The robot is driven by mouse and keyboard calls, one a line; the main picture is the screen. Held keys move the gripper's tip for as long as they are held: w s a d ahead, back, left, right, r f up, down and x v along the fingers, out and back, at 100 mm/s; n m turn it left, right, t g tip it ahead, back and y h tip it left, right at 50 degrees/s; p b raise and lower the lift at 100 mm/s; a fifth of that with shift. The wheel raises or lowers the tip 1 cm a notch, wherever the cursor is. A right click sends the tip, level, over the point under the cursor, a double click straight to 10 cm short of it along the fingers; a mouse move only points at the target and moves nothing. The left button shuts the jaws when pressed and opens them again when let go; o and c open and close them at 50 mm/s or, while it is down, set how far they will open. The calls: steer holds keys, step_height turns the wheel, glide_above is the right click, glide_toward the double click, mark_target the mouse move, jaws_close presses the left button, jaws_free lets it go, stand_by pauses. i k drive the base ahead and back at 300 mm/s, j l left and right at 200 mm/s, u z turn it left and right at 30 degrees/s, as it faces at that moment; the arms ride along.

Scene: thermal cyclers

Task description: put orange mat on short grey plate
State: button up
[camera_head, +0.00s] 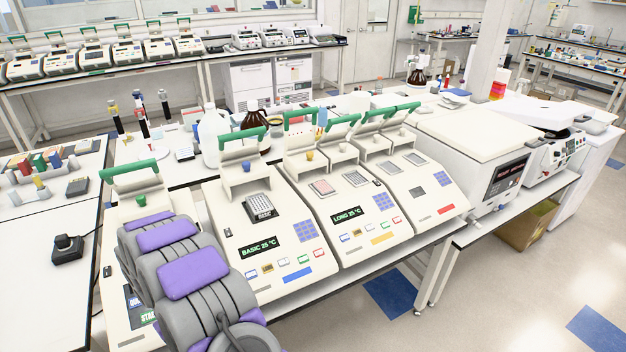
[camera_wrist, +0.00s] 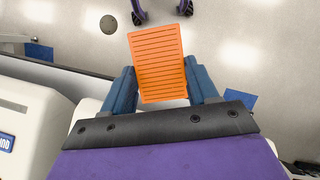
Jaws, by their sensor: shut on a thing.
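The orange mat (camera_wrist: 158,68), a ribbed rectangle, is between the two blue fingers of my gripper (camera_wrist: 161,66) in the wrist view, held above the floor beside a bench. My gripper is shut on it. In the head view my arm hides the gripper and the mat. Several plates sit on the cyclers there: a dark grey block (camera_head: 260,207) on the BASIC cycler, a pinkish plate (camera_head: 323,187) and a grey plate (camera_head: 357,178) on the LONG one, and small grey plates (camera_head: 389,166) on the cycler to its right. I cannot tell which is the short grey plate.
The cyclers have raised lids with green handles (camera_head: 240,134). Bottles (camera_head: 211,133) stand behind them. A white instrument (camera_head: 477,150) stands to the right. A black joystick-like box (camera_head: 67,248) sits on the left bench. The floor at the front right is clear.

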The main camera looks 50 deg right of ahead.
mark_target(323, 186)
steer(key=k+l, duration=0.1)
steer(key=l, duration=0.35)
steer(key=k+l+u, duration=0.1)
steer(key=l, duration=0.3)
steer(key=k+l, duration=0.15)
steer(key=l, duration=0.3)
steer(key=k+l+u, duration=0.1)
steer(key=l, duration=0.3)
steer(key=k+l, duration=0.15)
steer(key=l, duration=0.3)
